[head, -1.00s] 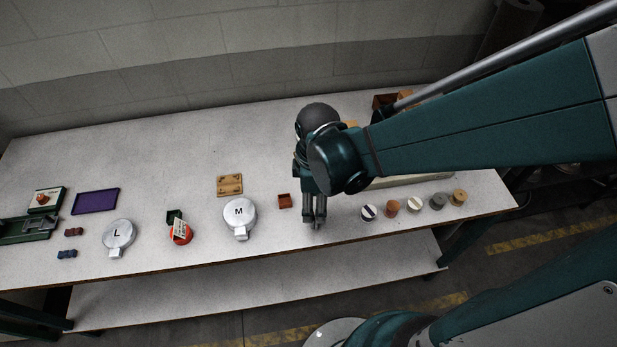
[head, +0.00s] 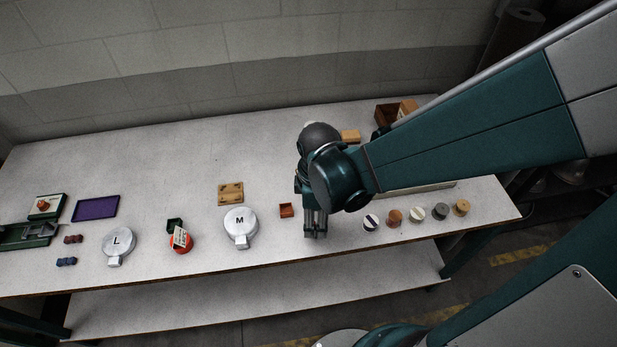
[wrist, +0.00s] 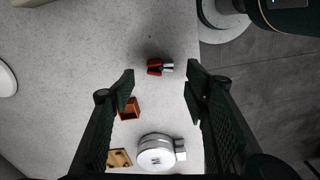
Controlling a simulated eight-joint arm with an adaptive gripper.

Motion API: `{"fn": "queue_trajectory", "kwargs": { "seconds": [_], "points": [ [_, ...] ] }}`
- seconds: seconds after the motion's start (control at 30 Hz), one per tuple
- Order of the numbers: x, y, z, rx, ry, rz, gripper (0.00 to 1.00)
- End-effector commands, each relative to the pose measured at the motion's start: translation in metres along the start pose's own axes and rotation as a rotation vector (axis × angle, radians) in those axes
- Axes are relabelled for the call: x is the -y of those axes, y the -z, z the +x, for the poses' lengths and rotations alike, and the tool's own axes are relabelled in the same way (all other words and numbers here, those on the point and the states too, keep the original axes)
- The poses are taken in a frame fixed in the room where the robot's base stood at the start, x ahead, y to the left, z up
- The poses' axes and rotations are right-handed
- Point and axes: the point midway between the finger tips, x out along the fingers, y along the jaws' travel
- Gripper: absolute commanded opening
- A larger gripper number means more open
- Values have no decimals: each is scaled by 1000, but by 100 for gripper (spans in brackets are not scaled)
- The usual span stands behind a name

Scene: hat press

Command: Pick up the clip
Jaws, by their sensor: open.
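The clip (wrist: 160,67), a small red piece with pale silver ends, lies on the light grey tabletop in the wrist view. My gripper (wrist: 159,76) is open, and the clip shows between its two dark fingertips, apart from both. Nothing is held. In the head view my gripper (head: 315,232) points down near the table's front edge, right of a small reddish-brown open box. I cannot make out the clip in the head view; the gripper seems to hide it.
The small box (head: 286,210) and the round silver "M" piece (head: 240,222) stand left of my gripper. Several round pucks (head: 395,217) stand to its right. A wooden plate (head: 231,193) lies farther back. The table's front edge (head: 290,249) is close.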

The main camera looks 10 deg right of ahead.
Motion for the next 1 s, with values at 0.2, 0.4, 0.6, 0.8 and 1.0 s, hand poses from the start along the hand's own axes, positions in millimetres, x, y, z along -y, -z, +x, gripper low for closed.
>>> {"fn": "queue_trajectory", "kwargs": {
  "seconds": [0.2,0.4,0.6,0.8,1.0],
  "points": [
    [0,0,0,0,0,0,46],
    [0,0,2,0,0,0,46],
    [0,-1,13,0,0,0,46],
    [0,-3,33,0,0,0,46],
    [0,-3,47,0,0,0,46]
  ]
}}
